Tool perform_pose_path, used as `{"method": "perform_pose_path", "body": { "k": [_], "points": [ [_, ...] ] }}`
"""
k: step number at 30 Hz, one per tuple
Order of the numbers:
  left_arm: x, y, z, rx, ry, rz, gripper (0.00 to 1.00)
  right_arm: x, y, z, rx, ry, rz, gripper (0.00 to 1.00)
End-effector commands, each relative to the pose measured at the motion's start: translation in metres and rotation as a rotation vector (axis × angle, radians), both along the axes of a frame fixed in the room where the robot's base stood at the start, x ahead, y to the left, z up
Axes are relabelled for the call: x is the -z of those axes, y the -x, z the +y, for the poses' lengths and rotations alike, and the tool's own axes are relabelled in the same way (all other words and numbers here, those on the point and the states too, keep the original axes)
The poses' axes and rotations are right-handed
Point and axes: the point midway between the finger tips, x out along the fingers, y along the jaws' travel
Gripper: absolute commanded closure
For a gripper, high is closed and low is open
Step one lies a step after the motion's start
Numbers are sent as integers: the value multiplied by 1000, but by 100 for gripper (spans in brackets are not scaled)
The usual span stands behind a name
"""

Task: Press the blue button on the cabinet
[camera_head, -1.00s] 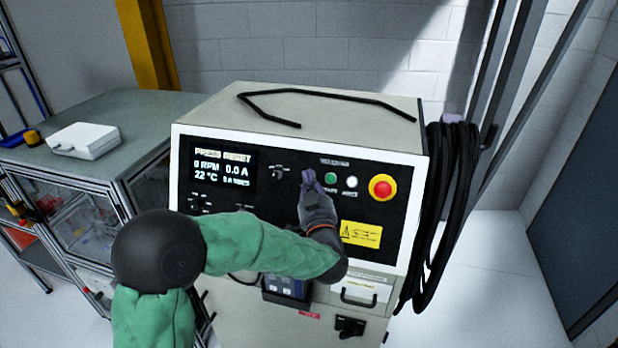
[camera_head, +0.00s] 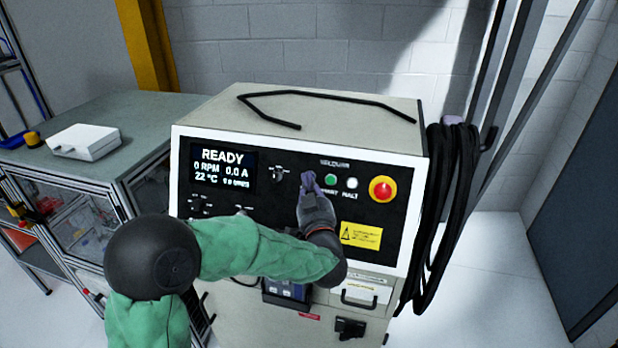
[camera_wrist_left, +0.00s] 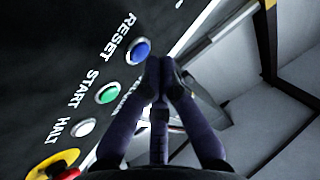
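The cabinet (camera_head: 290,104) has a black front panel with a display (camera_head: 222,167) that reads READY. The blue button (camera_wrist_left: 141,50), labelled RESET, shows in the left wrist view. In the head view it is hidden behind my left gripper (camera_head: 308,182). That gripper is shut and empty in front of the panel. In the left wrist view its closed fingertips (camera_wrist_left: 160,68) are just beside the blue button in the picture, with the button's face visible. The exact gap is hard to tell. My right gripper is in neither view.
In the left wrist view a green START button (camera_wrist_left: 108,93) and a white HALT button (camera_wrist_left: 83,127) sit beside the blue one. A red emergency stop (camera_head: 382,189) is at the panel's right. Black cables (camera_head: 447,200) hang on the cabinet's right side.

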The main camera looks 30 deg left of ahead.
Motion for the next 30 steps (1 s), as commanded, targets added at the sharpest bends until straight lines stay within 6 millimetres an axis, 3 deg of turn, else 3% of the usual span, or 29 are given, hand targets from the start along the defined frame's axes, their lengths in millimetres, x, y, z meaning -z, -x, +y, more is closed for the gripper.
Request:
{"method": "perform_pose_path", "body": {
  "k": [11, 30],
  "points": [
    [-3, 5, -1, 0, 0, 0, 100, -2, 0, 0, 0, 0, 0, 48],
    [-26, 50, -12, 0, -1, -1, 100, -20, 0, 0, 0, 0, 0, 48]
  ]
}}
